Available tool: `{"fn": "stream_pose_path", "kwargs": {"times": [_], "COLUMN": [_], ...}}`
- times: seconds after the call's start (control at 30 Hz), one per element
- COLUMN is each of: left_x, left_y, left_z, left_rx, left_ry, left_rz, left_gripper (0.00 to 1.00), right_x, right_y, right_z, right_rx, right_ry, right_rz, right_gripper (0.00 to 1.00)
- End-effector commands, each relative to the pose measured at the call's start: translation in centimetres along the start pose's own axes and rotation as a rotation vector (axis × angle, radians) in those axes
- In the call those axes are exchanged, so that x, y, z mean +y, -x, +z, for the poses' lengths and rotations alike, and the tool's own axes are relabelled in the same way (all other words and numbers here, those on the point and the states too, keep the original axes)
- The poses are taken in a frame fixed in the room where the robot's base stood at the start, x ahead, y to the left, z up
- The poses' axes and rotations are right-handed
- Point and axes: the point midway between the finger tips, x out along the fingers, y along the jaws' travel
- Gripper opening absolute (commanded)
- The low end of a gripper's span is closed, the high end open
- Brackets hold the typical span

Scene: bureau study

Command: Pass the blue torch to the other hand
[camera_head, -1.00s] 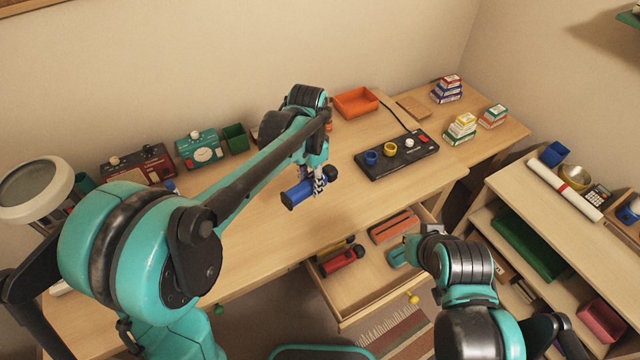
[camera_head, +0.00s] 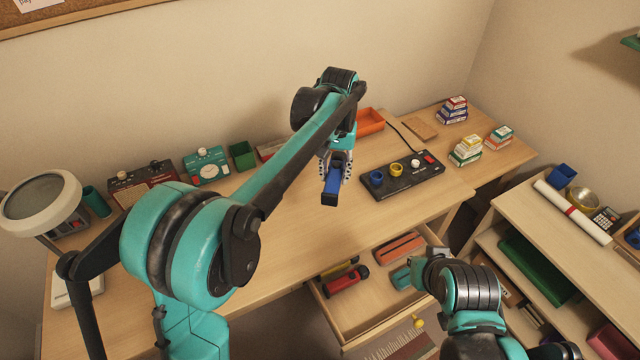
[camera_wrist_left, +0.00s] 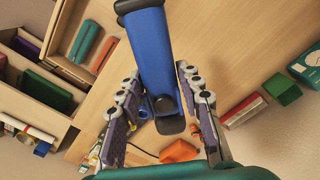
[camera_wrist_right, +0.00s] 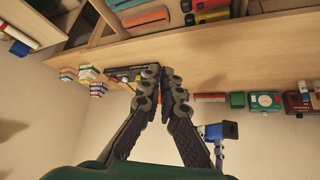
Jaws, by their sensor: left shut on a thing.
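The blue torch (camera_head: 331,188) is held by my left gripper (camera_head: 336,165) above the middle of the desk. In the left wrist view the torch (camera_wrist_left: 155,55) lies between the spread fingers of the left gripper (camera_wrist_left: 157,80), its dark end pointing away from the palm. In the right wrist view the torch (camera_wrist_right: 213,131) shows beyond the right finger, apart from my right gripper (camera_wrist_right: 159,75). That gripper's fingertips are close together with nothing visible between them.
An open drawer (camera_head: 375,312) with a red torch (camera_head: 346,281) and other items juts from the desk. A black control panel (camera_head: 402,178) stands right of the held torch.

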Motion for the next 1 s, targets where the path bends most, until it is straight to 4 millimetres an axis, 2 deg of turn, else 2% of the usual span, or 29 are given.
{"fn": "stream_pose_path", "kwargs": {"times": [0.03, 0.17, 0.2, 0.37, 0.57, 0.8, 1.0], "left_x": [0.3, 0.5, 0.5, 0.5, 0.5, 0.4, 0.4], "left_y": [0.0, 0.0, 0.0, 0.0, 0.0, 0.0, 0.0], "left_z": [-0.4, -0.7, -0.7, -0.7, -0.6, -0.6, -0.6], "left_rx": [0.000, 0.000, 0.000, 0.000, 0.000, 0.000, 0.000], "left_ry": [0.011, 0.027, 0.027, 0.026, 0.025, 0.025, 0.025], "left_rz": [0.000, 0.000, 0.000, 0.000, 0.000, 0.000, 0.000], "left_gripper": [0.00, 0.00, 0.00, 0.00, 0.00, 0.00, 0.00], "right_x": [-0.1, -1.0, -1.5, -4.8, -10.2, -17.1, -20.7], "right_y": [0.0, -0.1, -0.1, -0.2, 0.2, 1.6, 2.8], "right_z": [0.0, -0.3, -0.5, -1.4, -3.0, -4.4, -4.8], "right_rx": [-0.001, -0.013, -0.019, -0.047, -0.027, 0.074, 0.146], "right_ry": [0.000, 0.005, 0.005, 0.006, -0.009, -0.055, -0.094], "right_rz": [0.000, -0.001, 0.000, 0.020, 0.069, 0.099, 0.095], "right_gripper": [0.21, 0.55, 0.60, 0.60, 0.60, 0.60, 0.60]}}
